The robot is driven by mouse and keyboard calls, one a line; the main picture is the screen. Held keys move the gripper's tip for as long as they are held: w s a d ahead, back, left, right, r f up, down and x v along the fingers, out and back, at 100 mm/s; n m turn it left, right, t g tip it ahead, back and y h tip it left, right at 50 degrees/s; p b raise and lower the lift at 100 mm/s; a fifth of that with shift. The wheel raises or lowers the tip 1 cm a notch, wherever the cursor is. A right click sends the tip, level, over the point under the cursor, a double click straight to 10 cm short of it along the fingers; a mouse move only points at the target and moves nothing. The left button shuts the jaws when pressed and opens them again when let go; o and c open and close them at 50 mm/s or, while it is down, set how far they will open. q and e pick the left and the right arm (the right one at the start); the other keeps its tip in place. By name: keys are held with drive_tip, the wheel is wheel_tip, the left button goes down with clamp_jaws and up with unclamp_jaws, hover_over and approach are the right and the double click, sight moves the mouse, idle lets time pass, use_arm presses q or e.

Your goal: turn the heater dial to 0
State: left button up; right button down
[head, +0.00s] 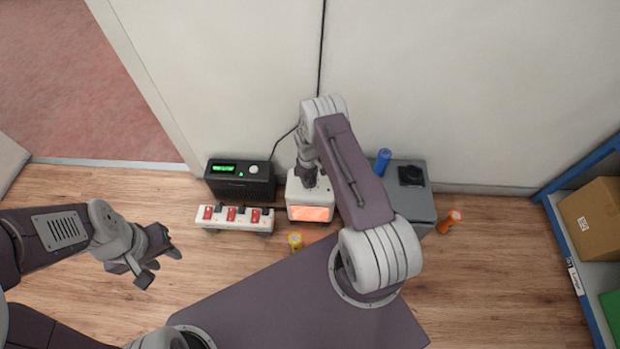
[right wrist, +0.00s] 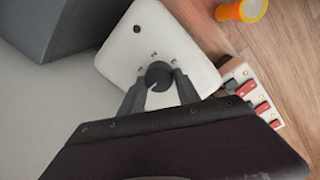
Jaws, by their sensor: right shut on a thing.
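The heater is a small white box (head: 299,190) with a glowing orange front, standing on the floor by the wall. Its white top (right wrist: 130,46) fills the middle of the right wrist view, with a black round dial (right wrist: 158,72) on it and small marks beside the dial. My right gripper (right wrist: 158,86) comes down from above and is shut on the dial, one finger on each side. The dial's pointer and the marks are too small to read. In the head view my right gripper (head: 309,182) partly hides the dial. My left gripper (head: 160,268) is open and empty, away from the heater.
A black box with a green display (head: 240,190) and a white power strip with red switches (head: 235,226) stand left of the heater. Right are a grey cabinet (head: 412,205), a blue cylinder (head: 383,160) and an orange one (head: 450,222). A yellow-orange cylinder (head: 295,242) stands in front.

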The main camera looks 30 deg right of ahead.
drive_tip(key=c, duration=0.9)
unclamp_jaws()
drive_tip(key=r+p, duration=0.2)
drive_tip(key=r, duration=0.2)
drive_tip(key=r+p, duration=0.2)
drive_tip(key=r, duration=0.2)
drive_tip(key=shift+s+a, duration=0.1)
drive_tip(key=shift+a, duration=0.1)
drive_tip(key=shift+r+p, duration=0.4)
drive_tip(key=shift+r, duration=0.1)
